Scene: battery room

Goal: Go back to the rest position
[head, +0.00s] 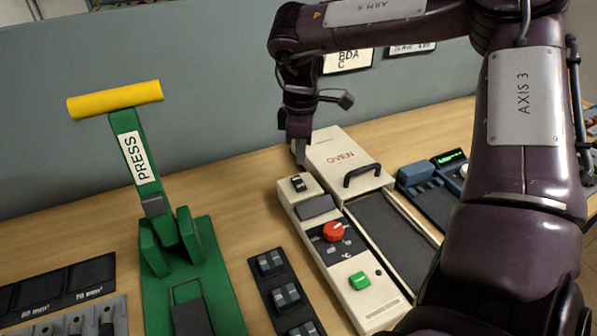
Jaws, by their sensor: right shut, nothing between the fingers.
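My right gripper (300,153) points down just above the back end of the oven's control panel (312,212), near a small black rocker switch (297,183). It is shut and empty. I cannot tell whether its tips touch the panel. My right arm comes in from the right and covers part of the right side of the view. My left gripper is not in view.
A cream oven (338,157) with a black handle stands at the back of the wooden bench. A green press (198,262) with a raised yellow handle (115,99) stands at left. The panel has a red knob (334,231) and green button (359,281). A grey wall (200,80) is behind.

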